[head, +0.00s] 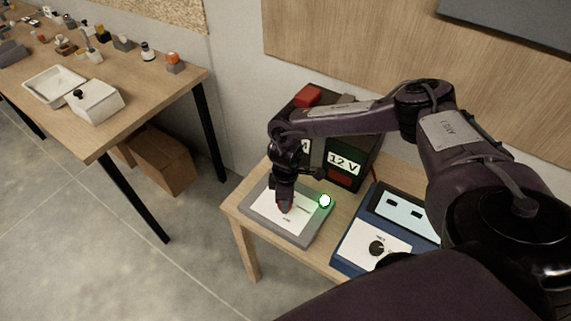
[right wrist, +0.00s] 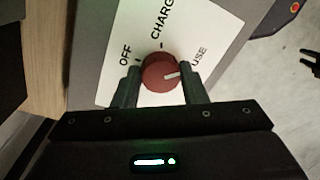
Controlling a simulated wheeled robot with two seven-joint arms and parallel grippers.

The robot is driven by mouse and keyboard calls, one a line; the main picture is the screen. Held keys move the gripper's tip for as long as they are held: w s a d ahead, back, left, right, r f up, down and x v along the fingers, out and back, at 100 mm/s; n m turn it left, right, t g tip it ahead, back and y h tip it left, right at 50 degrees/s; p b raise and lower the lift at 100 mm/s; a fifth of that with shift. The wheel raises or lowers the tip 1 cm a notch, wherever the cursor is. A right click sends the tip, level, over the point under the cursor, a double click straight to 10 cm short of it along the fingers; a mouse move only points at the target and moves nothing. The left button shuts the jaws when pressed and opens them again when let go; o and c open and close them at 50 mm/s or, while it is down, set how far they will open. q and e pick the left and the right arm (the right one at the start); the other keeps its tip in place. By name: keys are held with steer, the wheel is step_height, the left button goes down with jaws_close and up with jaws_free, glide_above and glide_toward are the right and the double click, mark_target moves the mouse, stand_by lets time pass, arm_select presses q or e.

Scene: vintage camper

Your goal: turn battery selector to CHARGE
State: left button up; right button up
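The battery selector is a grey box (head: 256,224) with a white plate (right wrist: 115,77) marked OFF, CHARGE and USE. Its round red knob (right wrist: 157,72) shows in the right wrist view. The knob's white pointer line points right, toward the USE side and well away from the CHARGE mark at the top. My right gripper (right wrist: 161,80) has one finger on each side of the knob, appearing shut on it. In the head view my right gripper (head: 285,205) comes down over the box and mostly hides the knob. A dark forked shape (right wrist: 311,61), possibly my left gripper, is cut off at the right edge.
A green-glowing lamp (head: 325,201) shows at the selector's right. Behind stands a dark battery labelled 12 V (head: 343,163). A blue instrument box (head: 352,249) with a black knob (head: 377,248) is on the right. A separate workbench (head: 160,92) with small items stands at the left.

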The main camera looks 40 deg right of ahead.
steer(key=c, duration=0.4)
steer(key=shift+o, duration=0.2)
steer(key=n, duration=0.5)
steer(key=shift+w+n+b, duration=0.1)
steer(key=shift+n+b, duration=0.2)
steer(key=n+b, duration=0.1)
steer(key=n, duration=0.3)
steer(key=shift+h, duration=0.3)
steer(key=shift+a+n+b, duration=0.1)
steer(key=shift+n+b, duration=0.5)
steer(key=shift+n, duration=1.5)
steer(key=shift+r, duration=0.1)
steer(key=o, duration=1)
steer(key=shift+c, duration=0.2)
